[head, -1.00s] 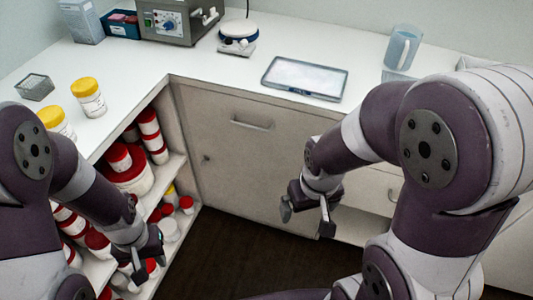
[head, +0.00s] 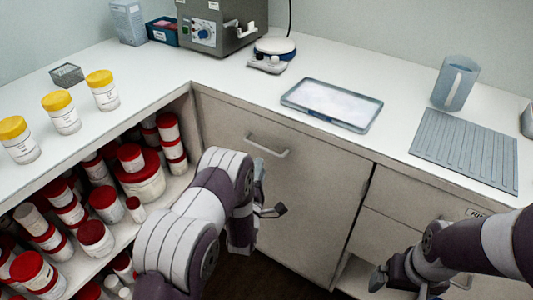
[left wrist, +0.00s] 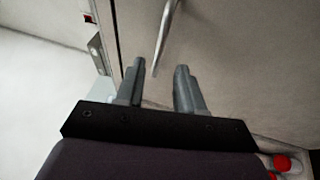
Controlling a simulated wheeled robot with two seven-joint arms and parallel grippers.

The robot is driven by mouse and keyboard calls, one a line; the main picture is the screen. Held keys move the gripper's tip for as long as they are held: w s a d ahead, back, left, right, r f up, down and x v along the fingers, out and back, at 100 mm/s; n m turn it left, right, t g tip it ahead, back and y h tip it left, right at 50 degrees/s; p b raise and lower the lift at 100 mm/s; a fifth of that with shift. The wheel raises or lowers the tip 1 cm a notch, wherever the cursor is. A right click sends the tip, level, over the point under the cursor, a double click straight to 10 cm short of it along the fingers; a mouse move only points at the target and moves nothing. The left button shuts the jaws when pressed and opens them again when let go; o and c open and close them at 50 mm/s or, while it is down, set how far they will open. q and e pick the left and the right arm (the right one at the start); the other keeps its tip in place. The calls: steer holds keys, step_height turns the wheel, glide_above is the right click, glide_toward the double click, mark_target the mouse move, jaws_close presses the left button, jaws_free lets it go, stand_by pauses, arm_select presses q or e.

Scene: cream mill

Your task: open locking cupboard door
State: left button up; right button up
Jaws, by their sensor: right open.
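The beige cupboard door (head: 310,190) is under the white counter, beside the open shelf, and looks shut in the head view. Its bar handle (head: 268,146) is near the top of the door. My left gripper (head: 270,190) is in front of the door, below the handle. In the left wrist view its two fingers (left wrist: 160,76) are apart and empty. The handle (left wrist: 167,36) shows just beyond the gap between them; I cannot tell whether they touch it. My left arm hides the lower left of the door. My right gripper (head: 402,285) is open at the lower right, by the drawers.
Open shelves (head: 178,190) with red-lidded jars stand left of the door. The white counter (head: 235,88) carries several yellow-lidded jars, a tray (head: 333,103), a small scale (head: 272,54), a jug (head: 455,82) and a ribbed mat (head: 466,150). Drawers (head: 410,195) are right of the door.

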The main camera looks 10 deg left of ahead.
mark_target(263, 152)
arm_select(q)
steer(key=w, duration=0.4)
steer(key=w+r, duration=0.1)
steer(key=w, duration=0.2)
steer(key=shift+a+r, duration=0.1)
steer(key=shift+a, duration=0.2)
steer(key=shift+s, duration=0.1)
jaws_close()
